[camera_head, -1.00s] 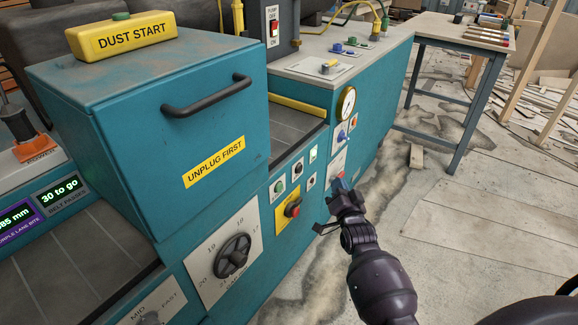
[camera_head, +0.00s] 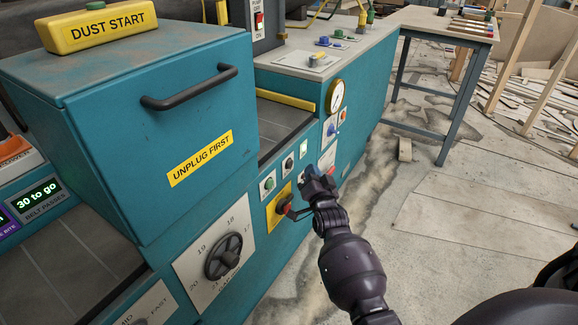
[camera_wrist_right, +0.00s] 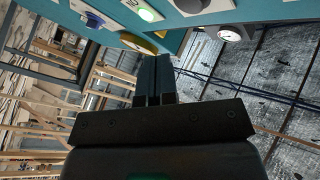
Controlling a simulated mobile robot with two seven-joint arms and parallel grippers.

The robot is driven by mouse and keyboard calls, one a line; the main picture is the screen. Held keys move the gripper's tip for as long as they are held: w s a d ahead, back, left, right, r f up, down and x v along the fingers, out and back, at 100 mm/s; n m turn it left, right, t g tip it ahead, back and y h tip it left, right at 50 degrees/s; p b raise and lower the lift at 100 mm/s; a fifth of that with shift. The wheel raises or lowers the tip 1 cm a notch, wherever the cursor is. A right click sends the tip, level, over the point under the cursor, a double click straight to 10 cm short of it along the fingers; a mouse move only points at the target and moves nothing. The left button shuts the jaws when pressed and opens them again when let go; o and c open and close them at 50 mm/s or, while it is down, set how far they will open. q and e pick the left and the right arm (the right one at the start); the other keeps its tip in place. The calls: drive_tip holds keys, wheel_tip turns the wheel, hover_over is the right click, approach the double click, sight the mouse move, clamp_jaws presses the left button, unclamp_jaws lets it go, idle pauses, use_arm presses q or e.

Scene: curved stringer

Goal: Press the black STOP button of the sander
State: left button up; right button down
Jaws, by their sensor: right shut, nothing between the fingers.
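The sander (camera_head: 130,130) is a teal machine filling the left and middle of the head view. Its front has a small panel with a black button (camera_head: 288,164) on a white plate, which looks like the STOP button; its lettering is too small to read. A green button (camera_head: 269,184) is at its lower left and a lit green one (camera_head: 303,149) at its upper right. My right gripper (camera_head: 309,172) is shut and empty, just right of the black button in the picture. Contact cannot be told. In the right wrist view its fingertips (camera_wrist_right: 155,60) point at the panel. My left gripper is out of view.
A red knob (camera_head: 282,207) on a yellow plate sits below the buttons, close to my gripper. A handwheel (camera_head: 223,257) is lower left. A gauge (camera_head: 336,96) is above right. A workbench (camera_head: 440,28) stands behind; the floor at right is mostly open.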

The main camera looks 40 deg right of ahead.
sight(290, 164)
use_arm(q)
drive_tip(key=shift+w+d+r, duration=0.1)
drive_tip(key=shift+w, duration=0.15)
use_arm(e)
drive_tip(key=shift+w+a, duration=0.3)
drive_tip(key=shift+w, duration=0.4)
drive_tip(key=shift+w+a, duration=0.25)
drive_tip(key=shift+w, duration=0.4)
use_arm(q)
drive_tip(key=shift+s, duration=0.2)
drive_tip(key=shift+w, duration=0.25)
use_arm(e)
drive_tip(key=shift+w+a, duration=0.1)
drive_tip(key=shift+w, duration=0.1)
idle(0.3)
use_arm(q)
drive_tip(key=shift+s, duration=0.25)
use_arm(e)
drive_tip(key=shift+w, duration=0.2)
